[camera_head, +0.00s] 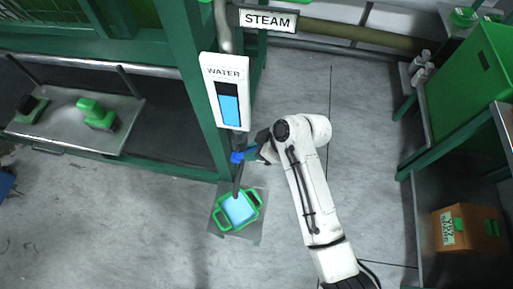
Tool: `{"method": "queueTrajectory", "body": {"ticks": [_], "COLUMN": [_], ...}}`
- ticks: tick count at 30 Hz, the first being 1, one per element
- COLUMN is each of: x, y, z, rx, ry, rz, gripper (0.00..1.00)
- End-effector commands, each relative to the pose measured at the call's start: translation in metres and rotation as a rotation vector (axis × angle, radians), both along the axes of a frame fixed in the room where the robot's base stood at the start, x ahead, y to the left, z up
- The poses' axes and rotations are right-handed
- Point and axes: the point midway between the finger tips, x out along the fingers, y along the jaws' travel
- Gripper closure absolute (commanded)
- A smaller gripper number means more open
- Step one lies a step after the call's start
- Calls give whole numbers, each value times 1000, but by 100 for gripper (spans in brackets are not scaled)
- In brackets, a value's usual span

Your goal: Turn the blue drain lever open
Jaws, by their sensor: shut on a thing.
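The blue drain lever (237,157) is on the dark vertical pipe below the white WATER gauge (222,72). My gripper (249,153) reaches in from the right and is shut on the lever. My wrist and fingers hide part of the lever, and its exact angle is hard to tell. Below the pipe stands a green-rimmed container (252,214) with light blue contents.
Green frame posts rise behind and left of the gauge. A metal shelf (60,122) with green tools is at the left. Green cabinets (475,90) and a cardboard box (467,230) are at the right. The floor between is clear.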

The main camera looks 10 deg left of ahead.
Motion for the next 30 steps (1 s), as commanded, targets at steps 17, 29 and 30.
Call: {"method": "queueTrajectory", "body": {"ticks": [17,29,30], "x": [1,1,1], "y": [4,4,4], "z": [3,3,3], "rx": [-64,-63,-63], "ry": [0,2,2], "rz": [-2,0,0], "gripper": [100,52,52]}}
